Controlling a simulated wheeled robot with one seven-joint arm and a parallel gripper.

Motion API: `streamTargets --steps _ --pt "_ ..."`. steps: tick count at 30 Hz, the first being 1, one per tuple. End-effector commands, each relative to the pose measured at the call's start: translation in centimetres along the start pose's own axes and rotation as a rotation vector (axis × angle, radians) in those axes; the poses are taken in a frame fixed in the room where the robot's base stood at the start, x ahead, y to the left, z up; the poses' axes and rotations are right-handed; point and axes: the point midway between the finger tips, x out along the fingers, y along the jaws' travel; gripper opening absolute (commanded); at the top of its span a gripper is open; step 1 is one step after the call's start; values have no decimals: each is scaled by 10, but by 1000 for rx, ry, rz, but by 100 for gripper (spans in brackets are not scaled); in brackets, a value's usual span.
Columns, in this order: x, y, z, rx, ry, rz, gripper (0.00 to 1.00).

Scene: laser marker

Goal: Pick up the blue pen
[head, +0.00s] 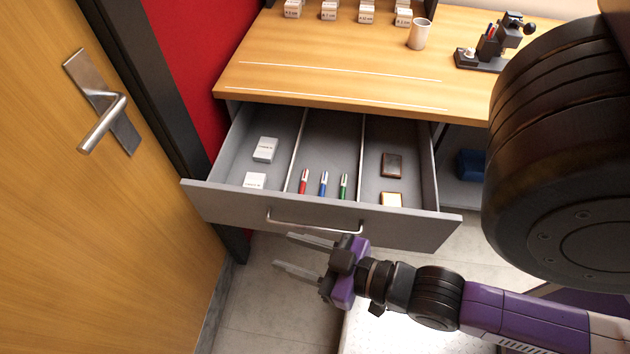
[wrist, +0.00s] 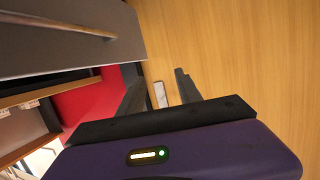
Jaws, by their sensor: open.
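The blue pen (head: 323,183) lies in the middle compartment of the open drawer, between the red pen (head: 304,181) and the green pen (head: 343,187). My gripper (head: 284,254) is open and empty, in front of the drawer and below its handle, pointing left. It is apart from the pens, with the drawer front between them. In the wrist view my gripper (wrist: 158,90) faces the wooden door; no pen shows there.
The drawer front (head: 225,205) with its metal handle (head: 315,226) sticks out under the desk (head: 290,85). White boxes lie in the left compartment, brown-framed items (head: 391,165) in the right. A wooden door (head: 60,220) with a handle (head: 105,120) stands at left.

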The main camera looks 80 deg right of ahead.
Motion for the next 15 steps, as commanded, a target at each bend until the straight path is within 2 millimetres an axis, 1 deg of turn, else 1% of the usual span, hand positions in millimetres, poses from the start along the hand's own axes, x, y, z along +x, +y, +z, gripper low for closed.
streamTargets --steps 1,3,5,6,8,9,11,12,14,15 --pt "19 16 -12 20 11 58 42" --pt "43 38 -17 46 10 127 42" --pt "62 59 -22 69 10 186 42" --pt "74 75 -27 86 10 225 42" --pt "92 100 -32 114 3 284 42" --pt "103 118 -33 136 -13 322 42" --pt "118 145 -27 182 -56 377 42" --pt "127 163 -21 218 -96 413 42" --pt "138 190 -7 284 -172 465 42" --pt "144 207 3 336 -227 500 42"
